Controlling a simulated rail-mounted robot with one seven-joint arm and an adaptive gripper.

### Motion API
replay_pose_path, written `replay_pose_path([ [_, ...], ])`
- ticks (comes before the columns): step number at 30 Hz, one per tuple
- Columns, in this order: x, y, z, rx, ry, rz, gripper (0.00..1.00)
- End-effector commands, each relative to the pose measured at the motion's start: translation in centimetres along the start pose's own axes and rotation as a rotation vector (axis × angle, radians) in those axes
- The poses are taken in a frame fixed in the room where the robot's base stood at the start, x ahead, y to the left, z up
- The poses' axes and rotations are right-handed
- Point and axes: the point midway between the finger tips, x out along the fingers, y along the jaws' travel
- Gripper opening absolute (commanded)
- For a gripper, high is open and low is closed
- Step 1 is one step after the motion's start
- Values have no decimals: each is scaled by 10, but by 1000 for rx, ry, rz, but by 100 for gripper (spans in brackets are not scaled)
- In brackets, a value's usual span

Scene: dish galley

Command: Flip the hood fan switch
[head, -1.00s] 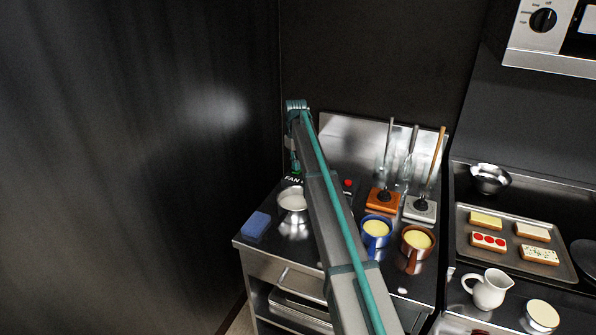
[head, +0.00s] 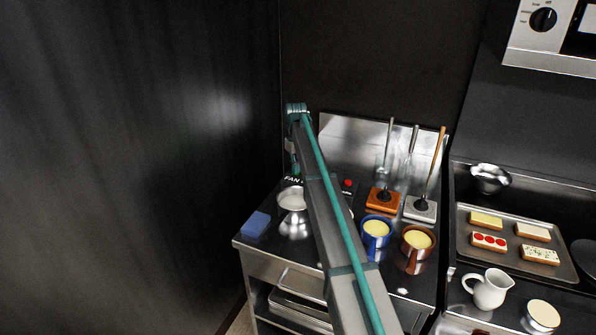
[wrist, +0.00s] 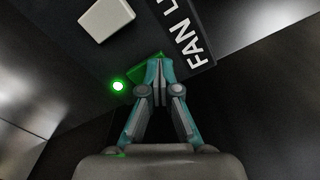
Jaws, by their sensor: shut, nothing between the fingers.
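The dark fan panel shows in the wrist view with white lettering (wrist: 186,42) that starts with "FAN" and runs out of frame. A green switch (wrist: 143,70) sits beside the lettering, partly hidden by my fingertips. A small round green light (wrist: 118,86) glows next to it. My gripper (wrist: 157,68) is shut and empty, its tips over or against the green switch; I cannot tell whether they touch. In the head view the "FAN" label (head: 294,179) shows at the counter's back left, with my arm hiding much of the panel.
A pale block-like control (wrist: 107,20) sits on the panel. In the head view, a metal pot (head: 292,204), a blue sponge (head: 255,224), a red button (head: 348,183), a blue mug (head: 376,232) and a copper mug (head: 415,248) stand near my arm. A dark wall closes the left.

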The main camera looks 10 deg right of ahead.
Motion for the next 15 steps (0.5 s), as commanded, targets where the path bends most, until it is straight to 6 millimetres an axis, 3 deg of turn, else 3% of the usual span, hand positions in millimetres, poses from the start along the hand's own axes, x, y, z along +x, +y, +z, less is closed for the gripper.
replay_pose_path([
  [7, -3, 0, 0, 0, 0, 0, 0],
  [15, -22, 0, 0, 0, 0, 0, 0],
])
